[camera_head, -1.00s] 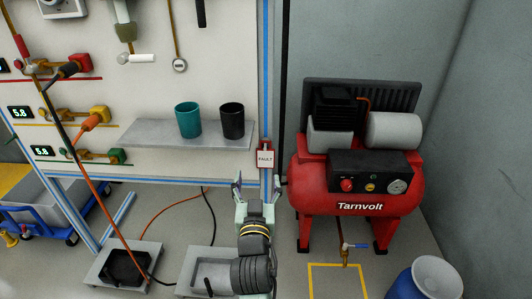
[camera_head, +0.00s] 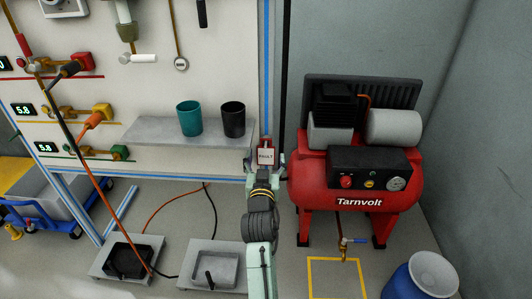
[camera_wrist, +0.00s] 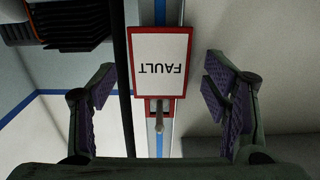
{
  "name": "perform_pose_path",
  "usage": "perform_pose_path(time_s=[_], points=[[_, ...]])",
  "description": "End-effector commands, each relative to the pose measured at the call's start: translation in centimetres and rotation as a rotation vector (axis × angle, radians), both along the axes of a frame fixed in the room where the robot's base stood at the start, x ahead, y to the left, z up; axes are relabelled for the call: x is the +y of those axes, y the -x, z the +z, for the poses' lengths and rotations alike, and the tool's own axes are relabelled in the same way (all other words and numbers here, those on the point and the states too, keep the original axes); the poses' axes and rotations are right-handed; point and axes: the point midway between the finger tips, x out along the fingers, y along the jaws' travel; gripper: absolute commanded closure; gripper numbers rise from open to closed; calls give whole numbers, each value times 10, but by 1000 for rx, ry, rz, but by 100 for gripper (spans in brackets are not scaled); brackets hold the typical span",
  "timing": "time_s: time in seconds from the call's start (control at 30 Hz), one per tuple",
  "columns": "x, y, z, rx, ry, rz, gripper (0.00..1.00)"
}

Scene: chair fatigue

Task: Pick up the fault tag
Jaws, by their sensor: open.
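The fault tag (camera_head: 265,156) is a white card with a red border and the word FAULT. It hangs on the blue-striped post at the right edge of the panel. In the wrist view the tag (camera_wrist: 160,62) appears upside down, with a red bracket and a small peg at its lower edge. My gripper (camera_head: 264,165) is at the tag in the head view, its fingers to either side of it. In the wrist view my gripper (camera_wrist: 161,85) is open, with the tag between the two fingers and a gap on both sides.
A shelf (camera_head: 155,133) with a teal cup (camera_head: 189,119) and a black cup (camera_head: 232,120) is just left of the tag. The red compressor (camera_head: 350,190) stands close on the right. Two floor trays (camera_head: 225,245) lie below.

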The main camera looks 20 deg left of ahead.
Motion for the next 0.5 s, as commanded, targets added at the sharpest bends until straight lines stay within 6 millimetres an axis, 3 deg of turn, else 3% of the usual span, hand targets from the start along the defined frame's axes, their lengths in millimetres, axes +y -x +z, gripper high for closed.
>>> perform_pose_path(time_s=[0.2,0.5], points=[[0,-1,-1,0,0,0,31],[0,-1,0,0,0,0,51]])
